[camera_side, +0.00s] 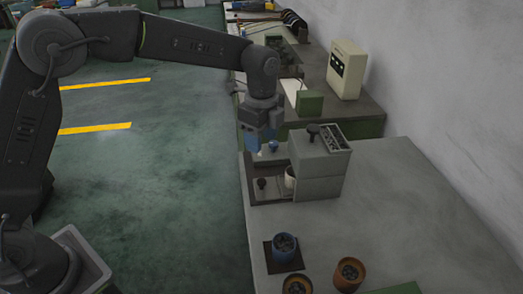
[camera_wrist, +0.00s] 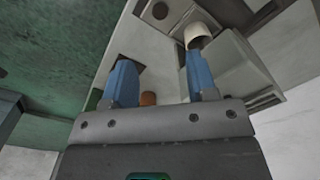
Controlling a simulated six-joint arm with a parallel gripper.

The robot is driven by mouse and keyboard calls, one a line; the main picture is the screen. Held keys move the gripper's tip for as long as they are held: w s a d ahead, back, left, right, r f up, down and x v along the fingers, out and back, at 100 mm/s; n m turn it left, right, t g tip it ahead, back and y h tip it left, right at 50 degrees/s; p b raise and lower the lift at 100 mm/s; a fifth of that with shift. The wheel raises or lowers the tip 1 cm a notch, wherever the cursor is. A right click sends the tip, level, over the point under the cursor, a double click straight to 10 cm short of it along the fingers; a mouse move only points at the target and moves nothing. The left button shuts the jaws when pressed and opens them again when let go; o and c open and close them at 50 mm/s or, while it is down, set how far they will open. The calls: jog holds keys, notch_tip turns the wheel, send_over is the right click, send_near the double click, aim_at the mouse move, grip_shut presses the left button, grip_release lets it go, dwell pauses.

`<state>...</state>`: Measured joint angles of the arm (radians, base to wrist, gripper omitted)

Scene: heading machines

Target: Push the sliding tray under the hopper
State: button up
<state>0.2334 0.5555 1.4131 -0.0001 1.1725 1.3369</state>
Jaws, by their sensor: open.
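The grey hopper block (camera_side: 318,165) stands on the grey bench, with a dark knob and a slotted hopper top (camera_side: 335,138). The low sliding tray (camera_side: 275,192) lies at its left side and carries a black knob (camera_side: 262,183). A white cup (camera_side: 290,178) stands against the block's left face. My gripper (camera_side: 266,152) is open and empty, with blue fingers pointing down above the far end of the tray. In the wrist view, the white cup (camera_wrist: 196,35) is beyond the right fingertip and the black knob (camera_wrist: 160,10) is at the top edge. I cannot tell whether the fingers touch anything.
A blue pot (camera_side: 284,245) on a dark square mat and two brown pots (camera_side: 349,274) (camera_side: 297,284) stand at the bench's near end. A cream box (camera_side: 347,70) and a green block (camera_side: 309,102) sit on the farther bench. The bench right of the hopper is clear.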

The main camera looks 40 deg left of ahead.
aim_at(261, 180)
jog(key=shift+r, duration=0.35)
jog(key=s+a+f+n+t+h, duration=0.1)
jog(key=s+a+n+t+h, duration=0.1)
jog(key=a+n+h, duration=0.25)
jog(key=shift+y, duration=0.25)
jog(key=x, duration=1.3)
jog(key=shift+s+a+f, duration=0.2)
jog(key=shift+f, duration=0.2)
grip_shut()
